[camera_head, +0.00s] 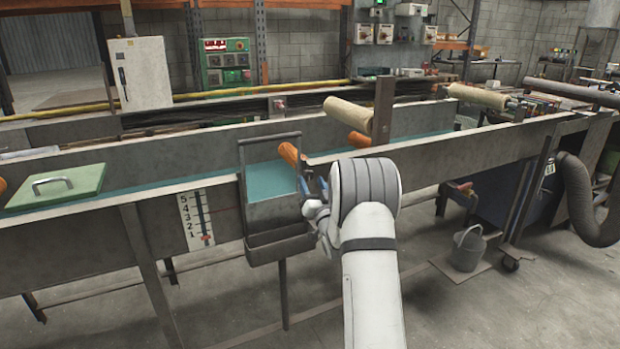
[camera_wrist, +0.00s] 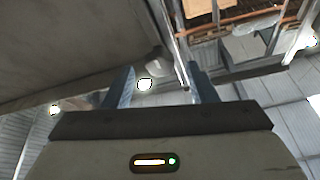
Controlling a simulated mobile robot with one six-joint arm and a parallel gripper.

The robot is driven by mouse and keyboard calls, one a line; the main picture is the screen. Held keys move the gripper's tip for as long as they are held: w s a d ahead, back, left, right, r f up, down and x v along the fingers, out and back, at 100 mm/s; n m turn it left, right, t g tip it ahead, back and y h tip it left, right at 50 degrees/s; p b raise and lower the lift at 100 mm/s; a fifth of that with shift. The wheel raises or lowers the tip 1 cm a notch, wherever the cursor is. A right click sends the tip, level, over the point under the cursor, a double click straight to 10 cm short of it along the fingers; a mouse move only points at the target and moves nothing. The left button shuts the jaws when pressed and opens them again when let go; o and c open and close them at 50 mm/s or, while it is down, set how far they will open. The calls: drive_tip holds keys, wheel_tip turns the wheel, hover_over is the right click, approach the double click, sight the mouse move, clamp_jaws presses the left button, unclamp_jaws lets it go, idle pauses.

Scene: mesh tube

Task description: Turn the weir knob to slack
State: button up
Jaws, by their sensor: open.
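The weir box (camera_head: 277,212) is a grey metal box with a hoop handle on the side of the long trough, with turquoise liquid showing at its top. My gripper (camera_head: 313,188) is at the box's right edge, partly hidden by my wrist. In the wrist view my gripper (camera_wrist: 158,82) is open, its two blue fingers apart with nothing clearly held. A rounded grey part (camera_wrist: 160,64) shows beyond the fingers; I cannot tell whether it is the weir knob. No knob or slack mark can be made out in the head view.
A level scale (camera_head: 196,218) with a red pointer is on the trough wall left of the box. A green lid (camera_head: 58,187) lies on the trough. An orange roller end (camera_head: 288,153) is close above my gripper. A bucket (camera_head: 467,248) stands on the floor at right.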

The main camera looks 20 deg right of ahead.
sight(309, 177)
drive_tip(key=shift+x, duration=1.85)
drive_tip(key=c, duration=1)
drive_tip(key=b, duration=0.1)
drive_tip(key=n+b, duration=0.1)
drive_tip(key=shift+d+f+y+b, duration=0.1)
drive_tip(key=shift+f+y+b, duration=0.2)
drive_tip(key=shift+y, duration=0.1)
drive_tip(key=shift+n+b, duration=0.65)
drive_tip(key=shift+n, duration=0.05)
drive_tip(key=shift+r+n+y+b, duration=0.1)
drive_tip(key=shift+n+y+b, duration=0.6)
drive_tip(key=shift+n+y, duration=0.1)
drive_tip(key=shift+r+n, duration=0.2)
drive_tip(key=shift+n, duration=0.1)
